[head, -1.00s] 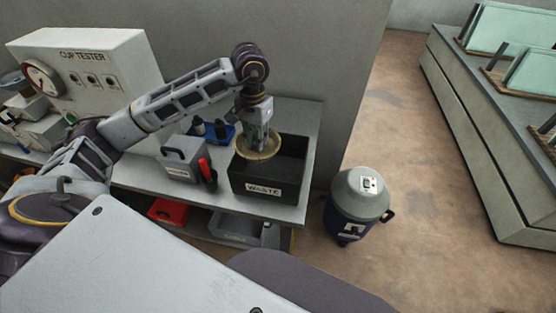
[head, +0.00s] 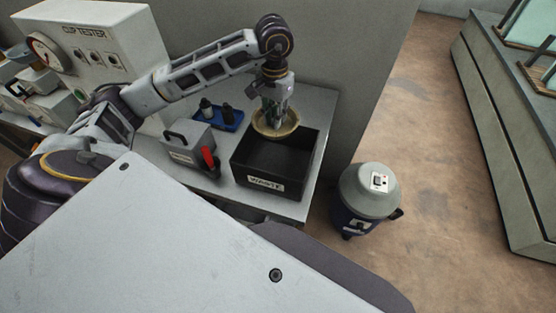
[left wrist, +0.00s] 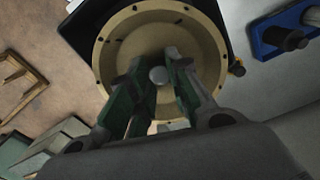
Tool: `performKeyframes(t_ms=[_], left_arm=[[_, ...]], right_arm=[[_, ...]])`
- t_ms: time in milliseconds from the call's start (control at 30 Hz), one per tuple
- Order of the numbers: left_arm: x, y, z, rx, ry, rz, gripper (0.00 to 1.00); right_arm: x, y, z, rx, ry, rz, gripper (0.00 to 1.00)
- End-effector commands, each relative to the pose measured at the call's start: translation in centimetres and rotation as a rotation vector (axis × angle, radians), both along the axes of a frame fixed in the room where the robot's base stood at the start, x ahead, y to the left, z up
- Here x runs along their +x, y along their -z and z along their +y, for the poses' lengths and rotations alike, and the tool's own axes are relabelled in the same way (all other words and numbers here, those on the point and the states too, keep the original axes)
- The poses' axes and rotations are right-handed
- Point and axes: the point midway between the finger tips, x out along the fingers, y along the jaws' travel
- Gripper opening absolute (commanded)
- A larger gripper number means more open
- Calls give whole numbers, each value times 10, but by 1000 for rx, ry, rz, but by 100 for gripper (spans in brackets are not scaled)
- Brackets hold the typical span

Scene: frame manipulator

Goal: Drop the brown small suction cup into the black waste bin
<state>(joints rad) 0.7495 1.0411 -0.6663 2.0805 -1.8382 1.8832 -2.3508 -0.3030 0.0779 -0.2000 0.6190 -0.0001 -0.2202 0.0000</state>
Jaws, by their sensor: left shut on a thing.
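The brown suction cup (head: 290,127) is a round tan dish in the head view. My left gripper (head: 275,118) is shut on its middle from above. In the left wrist view the cup (left wrist: 205,40) shows as a wide tan disc with small dark holes around its rim, and the gripper's green-lined fingers (left wrist: 158,80) close on a grey knob at its centre. The black waste bin (head: 262,182), an open box labelled WASTE, stands on the bench. The cup is at the bin's back edge in the head view, covering part of it. My right gripper is not in view.
A grey case (head: 187,146) with a red-handled item (head: 209,160) stands left of the bin. A blue tray (head: 228,120) with dark fittings lies behind it. The cup tester (head: 105,45) is at the back left. A grey vacuum canister (head: 365,198) stands on the floor at right.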

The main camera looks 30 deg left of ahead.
Motion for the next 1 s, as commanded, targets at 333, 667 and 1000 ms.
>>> performKeyframes(t_ms=[333,667,1000], left_arm=[[0,12,0,0,0,0,0],[0,41,0,-1,0,1,0],[0,59,0,0,0,0,0]], right_arm=[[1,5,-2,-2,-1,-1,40],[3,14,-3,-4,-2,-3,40],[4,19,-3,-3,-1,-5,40]])
